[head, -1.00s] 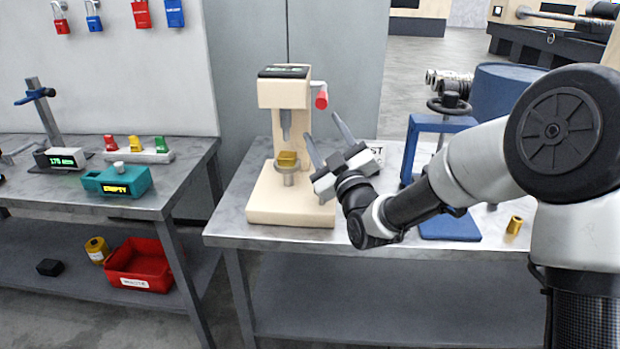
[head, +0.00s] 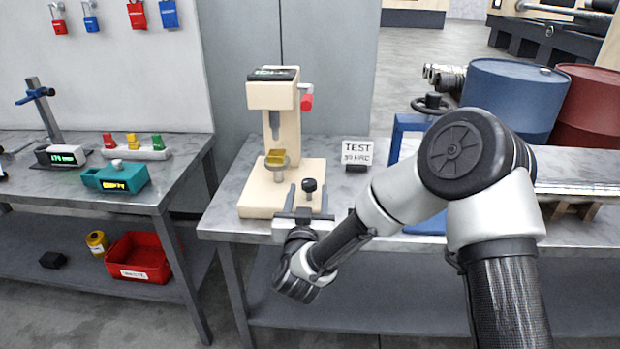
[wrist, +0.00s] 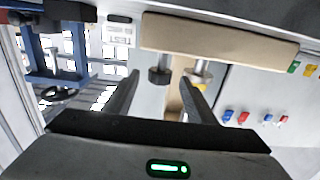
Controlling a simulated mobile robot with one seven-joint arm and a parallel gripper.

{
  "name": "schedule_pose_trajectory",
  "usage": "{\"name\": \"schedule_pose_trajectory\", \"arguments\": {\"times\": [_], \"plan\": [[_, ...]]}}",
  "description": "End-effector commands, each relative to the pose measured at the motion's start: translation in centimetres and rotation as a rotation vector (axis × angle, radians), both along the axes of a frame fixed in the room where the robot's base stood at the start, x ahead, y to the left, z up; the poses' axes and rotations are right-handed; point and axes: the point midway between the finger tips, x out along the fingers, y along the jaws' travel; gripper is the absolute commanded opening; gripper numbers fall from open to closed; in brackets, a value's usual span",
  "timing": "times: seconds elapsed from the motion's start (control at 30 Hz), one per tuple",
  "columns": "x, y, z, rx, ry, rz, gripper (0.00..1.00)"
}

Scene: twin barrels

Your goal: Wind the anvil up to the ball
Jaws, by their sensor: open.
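The beige tester (head: 298,140) stands on the right bench with a display on top and a red-ended lever on its side. Its grey anvil (head: 278,175) carries a gold piece (head: 276,157), with a visible gap below the grey indenter (head: 274,125); the ball itself is too small to make out. A black knob (head: 309,185) stands on the base in front of the anvil. My gripper (head: 309,190) is open, its fingers on either side of the knob. In the upside-down wrist view, the knob (wrist: 160,75) shows between the fingertips; contact cannot be told.
A TEST sign (head: 357,152) stands right of the tester. A blue press (head: 398,130) is partly hidden behind my arm. Blue (head: 510,95) and red (head: 590,105) barrels stand behind. The left bench holds a teal box (head: 115,178); a red bin (head: 140,258) sits below.

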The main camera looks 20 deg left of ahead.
Motion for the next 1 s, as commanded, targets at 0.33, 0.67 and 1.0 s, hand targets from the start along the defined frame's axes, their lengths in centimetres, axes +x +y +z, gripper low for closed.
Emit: {"name": "schedule_pose_trajectory", "arguments": {"times": [0.33, 0.67, 1.0], "plan": [[6.2, 1.6, -0.1, 0.001, 0.0, -0.001, 0.51], [7.7, 2.0, 0.0, -0.002, 0.0, 0.001, 0.51], [7.7, 2.0, 0.0, -0.001, 0.0, 0.001, 0.19]]}}
